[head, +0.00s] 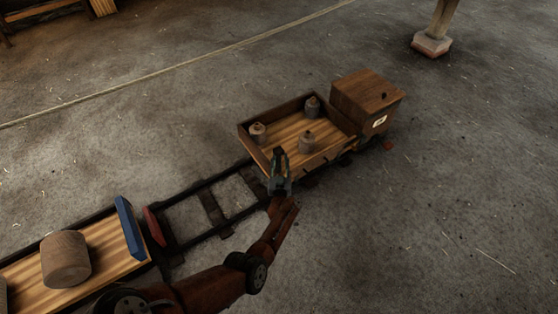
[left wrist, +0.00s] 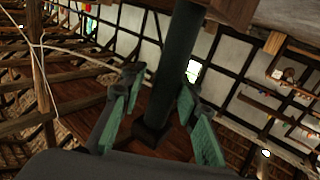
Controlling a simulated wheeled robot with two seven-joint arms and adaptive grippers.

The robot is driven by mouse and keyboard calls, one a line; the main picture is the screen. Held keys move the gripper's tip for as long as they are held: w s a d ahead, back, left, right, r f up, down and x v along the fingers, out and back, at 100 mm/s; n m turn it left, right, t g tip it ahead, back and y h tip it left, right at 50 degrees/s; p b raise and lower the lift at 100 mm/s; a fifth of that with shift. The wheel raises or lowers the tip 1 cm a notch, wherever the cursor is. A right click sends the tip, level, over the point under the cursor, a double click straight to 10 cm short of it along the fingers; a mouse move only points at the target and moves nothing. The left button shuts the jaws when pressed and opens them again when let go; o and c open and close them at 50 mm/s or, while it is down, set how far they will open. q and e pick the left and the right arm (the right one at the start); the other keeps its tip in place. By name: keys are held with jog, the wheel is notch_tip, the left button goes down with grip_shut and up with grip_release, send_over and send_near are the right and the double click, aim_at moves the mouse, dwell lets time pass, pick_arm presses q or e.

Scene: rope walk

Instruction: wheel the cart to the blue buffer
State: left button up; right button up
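The wooden cart (head: 290,143) stands on the rails in the head view, with a brown box at its far right end and 3 small weights on its slatted bed. The blue buffer (head: 130,228) is an upright blue board at the lower left, at the end of a slatted platform. My left gripper (head: 279,158) is at the cart's near left corner; it overlaps the cart's edge, and contact cannot be told. In the left wrist view its green-padded fingers (left wrist: 160,92) are apart, with a dark post showing between and beyond them. My right gripper is not in view.
A red board (head: 153,226) stands just right of the blue one. Bare rails (head: 212,206) run from there to the cart. A round wooden block (head: 65,259) sits on the platform (head: 108,245). A rope (head: 180,65) lies across the floor; a post base (head: 431,44) stands upper right.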

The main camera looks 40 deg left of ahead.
pick_arm(q)
jog(key=shift+o, duration=0.8)
jog(key=shift+s, duration=0.1)
jog(key=shift+s+d, duration=0.4)
jog(key=shift+d, duration=0.1)
jog(key=v, duration=1)
jog(key=shift+s, duration=0.3)
jog(key=shift+d, duration=0.1)
